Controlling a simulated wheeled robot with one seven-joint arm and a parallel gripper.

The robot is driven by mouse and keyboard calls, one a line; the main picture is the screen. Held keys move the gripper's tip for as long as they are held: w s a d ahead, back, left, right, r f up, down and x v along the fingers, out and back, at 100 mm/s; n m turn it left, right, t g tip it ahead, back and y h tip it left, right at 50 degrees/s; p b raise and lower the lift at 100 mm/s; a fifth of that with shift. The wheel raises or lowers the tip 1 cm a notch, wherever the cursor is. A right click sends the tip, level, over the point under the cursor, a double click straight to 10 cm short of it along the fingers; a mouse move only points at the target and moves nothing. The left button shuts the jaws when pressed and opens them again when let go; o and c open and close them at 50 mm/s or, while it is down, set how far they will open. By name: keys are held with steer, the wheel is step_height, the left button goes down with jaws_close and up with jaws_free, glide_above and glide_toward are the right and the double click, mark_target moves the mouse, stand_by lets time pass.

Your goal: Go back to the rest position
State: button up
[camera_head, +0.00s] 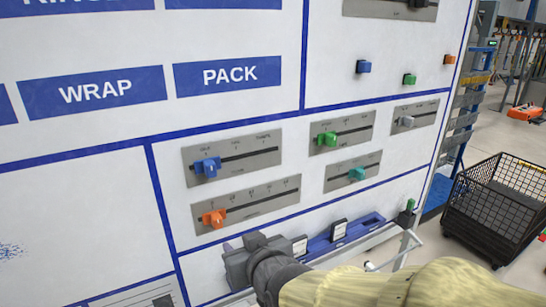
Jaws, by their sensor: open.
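My gripper (238,262) is at the bottom middle of the head view, low in front of the white board (80,205), just below the orange slider (214,218). My arm in a pale yellow sleeve reaches in from the bottom right. The gripper's body is dark grey, and it is open with nothing seen between its fingers. The orange slider and the blue slider (207,167) above it sit near the left of their grey scales. A green slider (327,139) and a teal slider (357,174) are to the right.
A blue ledge (343,233) with small dark-framed cards runs along the board's bottom, right of my gripper. A black mesh cart (498,207) stands on the floor at the right.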

steer(key=s+d+f+m+g+h, duration=0.2)
steer(key=d+f, duration=0.3)
steer(key=d, duration=0.3)
steer(key=s+d+f+m+g+h, duration=0.2)
steer(key=d+f+g, duration=0.2)
steer(key=d+f, duration=0.2)
steer(key=s+d+f+m+g+h, duration=0.2)
steer(key=d+f, duration=0.3)
steer(key=d, duration=0.4)
steer(key=shift+d+f+g+h, duration=0.25)
steer(key=shift+d+g+h, duration=0.05)
steer(key=shift+g, duration=0.1)
stand_by(0.4)
